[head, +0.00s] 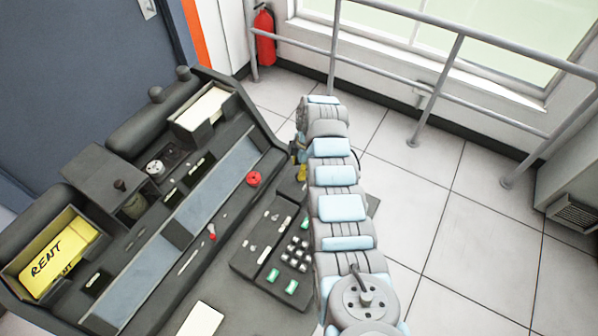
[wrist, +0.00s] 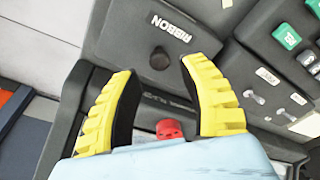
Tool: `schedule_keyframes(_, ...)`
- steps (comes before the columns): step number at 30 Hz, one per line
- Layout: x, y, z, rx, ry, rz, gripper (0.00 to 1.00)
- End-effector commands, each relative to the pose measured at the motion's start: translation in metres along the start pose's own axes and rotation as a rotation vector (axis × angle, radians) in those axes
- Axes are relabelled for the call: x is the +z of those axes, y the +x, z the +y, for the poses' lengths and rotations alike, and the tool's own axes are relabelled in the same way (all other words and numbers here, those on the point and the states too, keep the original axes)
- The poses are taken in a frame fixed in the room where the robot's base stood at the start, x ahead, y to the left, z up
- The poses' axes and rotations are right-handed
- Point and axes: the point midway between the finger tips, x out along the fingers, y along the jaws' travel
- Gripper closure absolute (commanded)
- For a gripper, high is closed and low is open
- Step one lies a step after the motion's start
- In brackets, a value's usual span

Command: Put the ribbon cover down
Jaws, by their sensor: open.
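The ribbon cover (wrist: 205,25) is a dark grey panel with a white "RIBBON" label and a black round knob (wrist: 159,58). In the wrist view it fills the upper middle, beyond my fingertips. My gripper (wrist: 157,68) has two yellow fingers with black inner pads, spread wide and empty. The knob shows between the fingertips; I cannot tell how far off it is. In the head view my gripper (head: 299,170) is mostly hidden behind my arm, over the right end of the machine, and the cover is largely hidden there. I cannot tell whether the cover is raised or flat.
A red knob (head: 254,178) sits left of my gripper; it also shows in the wrist view (wrist: 171,130). A keypad (head: 292,255) with green keys lies below. A yellow "RENT" card (head: 55,255) is in the left tray. Railings (head: 435,88) and open floor lie right.

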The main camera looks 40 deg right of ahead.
Motion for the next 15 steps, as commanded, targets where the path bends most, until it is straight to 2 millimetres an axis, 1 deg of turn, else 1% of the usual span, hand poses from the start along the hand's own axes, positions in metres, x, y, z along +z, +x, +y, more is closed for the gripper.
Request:
schedule_keyframes(1,0.0,-0.008,0.001,0.003,0.0,-0.001,0.58)
schedule_keyframes(9,0.0,-0.052,0.001,0.003,0.0,-0.001,0.58)
schedule_keyframes(12,0.001,-0.065,0.001,0.004,0.0,-0.002,0.58)
schedule_keyframes(15,0.001,-0.072,0.001,0.005,0.0,-0.002,0.58)
